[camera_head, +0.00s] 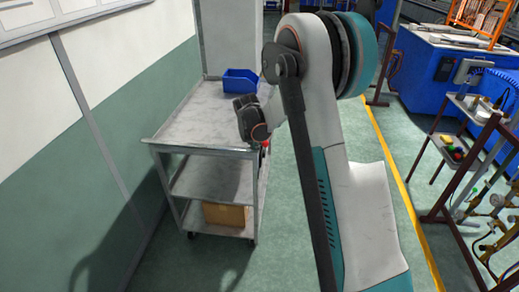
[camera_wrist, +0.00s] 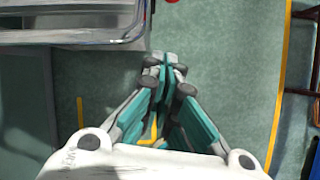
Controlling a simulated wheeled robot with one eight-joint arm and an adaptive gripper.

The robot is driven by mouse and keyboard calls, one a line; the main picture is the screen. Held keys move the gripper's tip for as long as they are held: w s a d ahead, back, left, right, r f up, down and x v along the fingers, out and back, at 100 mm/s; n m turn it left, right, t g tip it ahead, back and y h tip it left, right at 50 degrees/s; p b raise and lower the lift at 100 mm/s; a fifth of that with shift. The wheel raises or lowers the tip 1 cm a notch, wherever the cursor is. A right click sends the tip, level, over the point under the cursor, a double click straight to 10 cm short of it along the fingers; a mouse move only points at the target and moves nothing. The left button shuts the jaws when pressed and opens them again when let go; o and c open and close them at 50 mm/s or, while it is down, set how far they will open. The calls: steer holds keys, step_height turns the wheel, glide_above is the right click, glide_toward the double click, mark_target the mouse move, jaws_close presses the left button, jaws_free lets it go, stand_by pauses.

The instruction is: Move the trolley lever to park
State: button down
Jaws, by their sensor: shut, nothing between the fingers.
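The trolley (camera_head: 205,150) is a grey metal cart with shelves, standing beside the wall in the head view. Its corner and rim (camera_wrist: 75,37) fill the upper left of the wrist view. A small red part (camera_head: 265,144), apparently the lever's knob, shows at the trolley's right side, partly hidden by my arm. It also shows at the top edge of the wrist view (camera_wrist: 172,1), mostly cut off. My gripper (camera_wrist: 165,72) is shut and empty over the floor, to the right of the trolley's edge and apart from the red part. In the head view my arm hides the fingertips.
A blue bin (camera_head: 240,81) stands on the trolley top and a cardboard box (camera_head: 225,214) on its bottom shelf. A wall (camera_head: 80,120) is at left. Racks with fittings (camera_head: 480,190) and a blue machine (camera_head: 435,75) are at right. Green floor between is free.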

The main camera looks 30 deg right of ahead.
steer(key=w+d+f+b, duration=0.1)
steer(key=w+d+f, duration=0.4)
steer(key=f, duration=0.3)
steer(key=shift+w+d+f, duration=0.15)
steer(key=shift+w+d, duration=0.1)
steer(key=shift+w, duration=0.25)
steer(key=shift+a, duration=0.1)
stand_by(0.3)
